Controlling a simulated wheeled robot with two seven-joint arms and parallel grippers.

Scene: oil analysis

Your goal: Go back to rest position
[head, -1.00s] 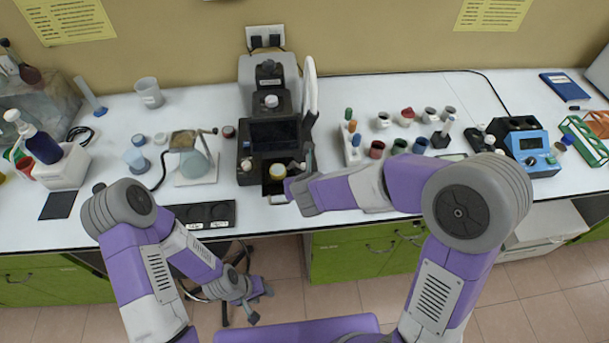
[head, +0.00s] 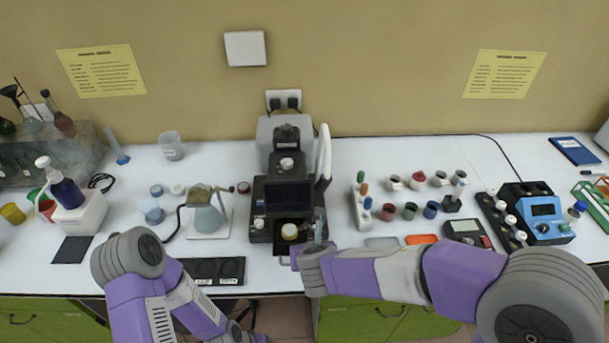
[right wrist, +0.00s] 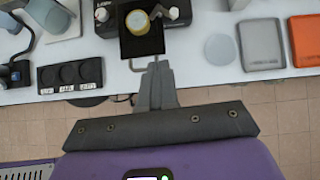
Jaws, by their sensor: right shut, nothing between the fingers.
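My right gripper (right wrist: 154,72) is shut and empty in the right wrist view, its fingers together just in front of the black instrument's open tray. In the head view, my right arm reaches in from the right to the front of the black instrument (head: 286,192), and its fingers are mostly hidden.
A black three-well holder (head: 212,270) lies at the front edge near my left arm. An orange pad (head: 421,239), a meter (head: 467,232), several small jars and a blue device (head: 541,211) stand to the right. The floor in front of the bench is open.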

